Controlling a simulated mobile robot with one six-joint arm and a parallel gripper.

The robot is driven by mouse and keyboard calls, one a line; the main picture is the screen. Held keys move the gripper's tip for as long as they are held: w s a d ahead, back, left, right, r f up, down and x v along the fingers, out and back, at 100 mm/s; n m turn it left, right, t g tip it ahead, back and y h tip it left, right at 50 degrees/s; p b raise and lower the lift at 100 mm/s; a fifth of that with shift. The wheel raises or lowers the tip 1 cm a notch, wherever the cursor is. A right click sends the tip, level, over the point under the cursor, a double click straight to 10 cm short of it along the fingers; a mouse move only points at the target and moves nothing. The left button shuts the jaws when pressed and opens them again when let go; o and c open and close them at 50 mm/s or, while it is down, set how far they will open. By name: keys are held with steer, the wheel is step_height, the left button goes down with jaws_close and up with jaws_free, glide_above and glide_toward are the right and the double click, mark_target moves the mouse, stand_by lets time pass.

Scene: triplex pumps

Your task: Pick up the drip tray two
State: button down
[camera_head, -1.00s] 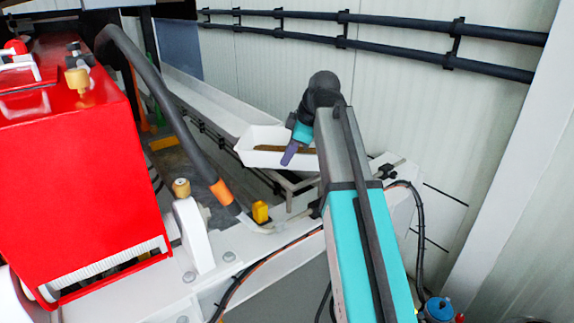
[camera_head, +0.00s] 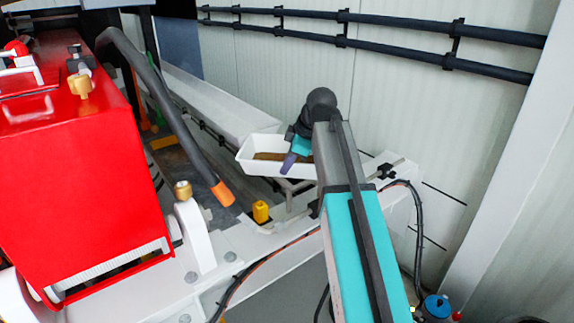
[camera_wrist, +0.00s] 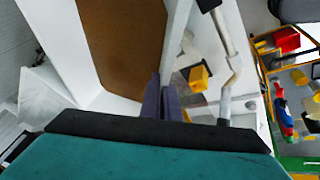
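The drip tray (camera_head: 252,169) is a white, open tray with a brown inside, beyond the pump frame near the wall. In the wrist view the drip tray (camera_wrist: 92,88) fills the upper left, with its brown floor and white side wall showing. My gripper (camera_head: 286,169) reaches over the tray's near wall. In the wrist view the purple fingers of my gripper (camera_wrist: 162,98) are close together, one on each side of that wall, and look shut on it. The tray's right end is hidden behind my arm in the head view.
A red pump housing (camera_head: 75,180) stands at left. A dark hose (camera_head: 160,110) with an orange end and a yellow block (camera_head: 261,212) are near the tray. A long white beam (camera_head: 215,100) lies behind it. Black rails (camera_head: 400,25) run along the wall.

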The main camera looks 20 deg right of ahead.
steer(key=shift+f, duration=0.15)
steer(key=c, duration=2)
jaws_free()
steer(key=shift+r, duration=0.2)
steer(key=shift+b+v, duration=1.45)
steer(key=shift+v, duration=4.5)
steer(key=shift+s, duration=0.1)
steer(key=shift+o, duration=0.3)
steer(key=shift+d, duration=0.1)
